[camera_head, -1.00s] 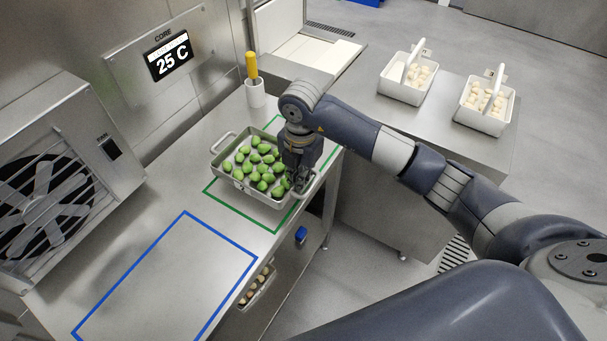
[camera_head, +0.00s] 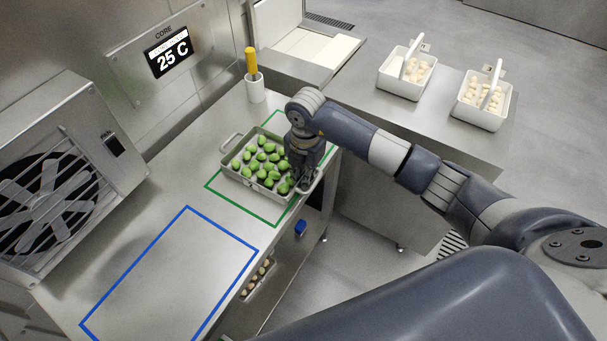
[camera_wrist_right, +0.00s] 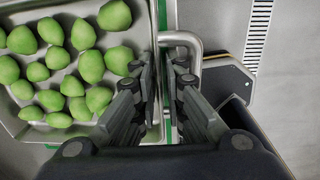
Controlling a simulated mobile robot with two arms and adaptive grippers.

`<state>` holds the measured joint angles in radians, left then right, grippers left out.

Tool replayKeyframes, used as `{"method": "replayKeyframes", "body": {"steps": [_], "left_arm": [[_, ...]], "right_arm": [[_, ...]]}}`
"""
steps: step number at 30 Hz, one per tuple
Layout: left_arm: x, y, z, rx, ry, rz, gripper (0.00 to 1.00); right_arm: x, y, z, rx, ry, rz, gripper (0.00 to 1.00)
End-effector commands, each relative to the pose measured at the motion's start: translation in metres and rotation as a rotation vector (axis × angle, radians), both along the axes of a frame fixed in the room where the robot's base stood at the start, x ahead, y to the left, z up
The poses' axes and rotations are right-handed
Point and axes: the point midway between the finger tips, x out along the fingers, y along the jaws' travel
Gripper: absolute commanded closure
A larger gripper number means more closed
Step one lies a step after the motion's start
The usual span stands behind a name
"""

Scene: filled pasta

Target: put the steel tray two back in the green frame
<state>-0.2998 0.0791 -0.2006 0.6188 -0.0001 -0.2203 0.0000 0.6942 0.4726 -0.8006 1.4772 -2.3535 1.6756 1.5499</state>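A steel tray (camera_head: 232,166) with several green filled pasta pieces (camera_head: 264,160) sits in the green frame (camera_head: 228,208) on the steel counter. Its far-left part lies inside the outline; its right handle side reaches the counter's right edge. My right gripper (camera_head: 303,180) is at that handle side, pointing down. In the right wrist view, my right gripper's fingers (camera_wrist_right: 163,75) are close together around the tray's edge by the handle (camera_wrist_right: 183,38). The exact contact is hidden between the fingers. My left gripper is out of view.
A blue frame (camera_head: 222,232) on the near counter is empty. A fan unit (camera_head: 60,200) stands at the left, and a white cup (camera_head: 255,90) with a yellow-handled tool at the back. Two white carriers (camera_head: 405,85) (camera_head: 480,112) hold pale pieces on the right counter.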

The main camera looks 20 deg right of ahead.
Motion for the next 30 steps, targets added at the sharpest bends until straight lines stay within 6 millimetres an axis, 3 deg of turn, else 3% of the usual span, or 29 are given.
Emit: {"method": "replayKeyframes", "body": {"steps": [14,30], "left_arm": [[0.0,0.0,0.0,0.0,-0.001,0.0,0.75],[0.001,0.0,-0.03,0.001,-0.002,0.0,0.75]], "right_arm": [[0.001,0.0,0.008,0.001,-0.003,0.0,0.75],[-0.001,-0.002,0.109,0.0,-0.004,-0.001,0.75]]}}
